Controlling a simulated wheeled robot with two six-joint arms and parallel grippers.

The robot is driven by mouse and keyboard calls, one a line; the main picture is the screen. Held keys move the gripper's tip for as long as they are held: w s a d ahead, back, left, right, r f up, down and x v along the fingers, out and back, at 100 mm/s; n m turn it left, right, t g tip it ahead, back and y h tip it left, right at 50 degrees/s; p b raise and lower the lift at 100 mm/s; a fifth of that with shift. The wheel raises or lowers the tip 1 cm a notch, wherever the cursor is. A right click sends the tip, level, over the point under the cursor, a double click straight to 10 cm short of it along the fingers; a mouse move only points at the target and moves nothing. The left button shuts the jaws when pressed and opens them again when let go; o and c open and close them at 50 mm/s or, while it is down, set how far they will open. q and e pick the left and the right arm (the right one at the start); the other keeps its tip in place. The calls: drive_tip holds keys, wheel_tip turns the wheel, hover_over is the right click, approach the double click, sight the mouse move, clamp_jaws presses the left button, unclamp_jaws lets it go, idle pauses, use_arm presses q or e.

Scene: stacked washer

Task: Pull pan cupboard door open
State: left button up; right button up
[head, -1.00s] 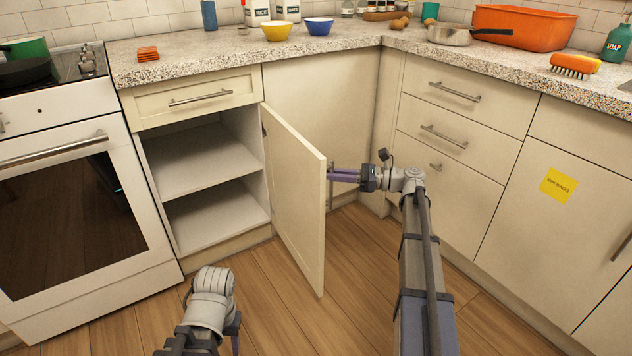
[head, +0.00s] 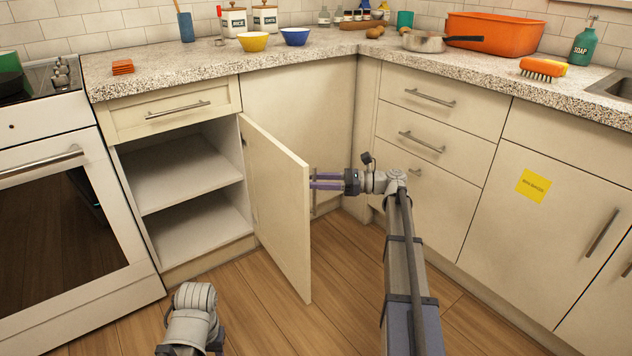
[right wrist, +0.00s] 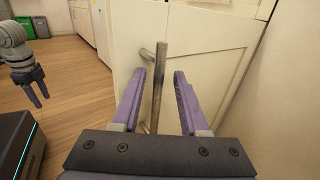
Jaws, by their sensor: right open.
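The cream pan cupboard door (head: 278,205) stands swung well open on the lower cabinet in the head view. Its bar handle (right wrist: 158,75) runs upright on the door's outer face in the right wrist view. My right gripper (head: 314,181) is at that outer side. In the right wrist view my right gripper (right wrist: 166,78) is open, with the bar showing between its two fingers and a gap on each side. My left arm (head: 192,320) is low in front of the cabinet; my left gripper (right wrist: 34,92) shows small in the right wrist view, its opening unclear.
The open cupboard (head: 190,190) shows two bare shelf levels. A white oven (head: 65,215) stands to its left. Drawers (head: 435,125) and a cupboard with a yellow note (head: 533,186) are on the right. The wooden floor (head: 260,315) before the door is clear.

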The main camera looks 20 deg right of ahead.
drive_tip(key=v, duration=0.7)
drive_tip(key=shift+s+d, duration=0.2)
drive_tip(key=shift+d, duration=0.15)
idle(0.4)
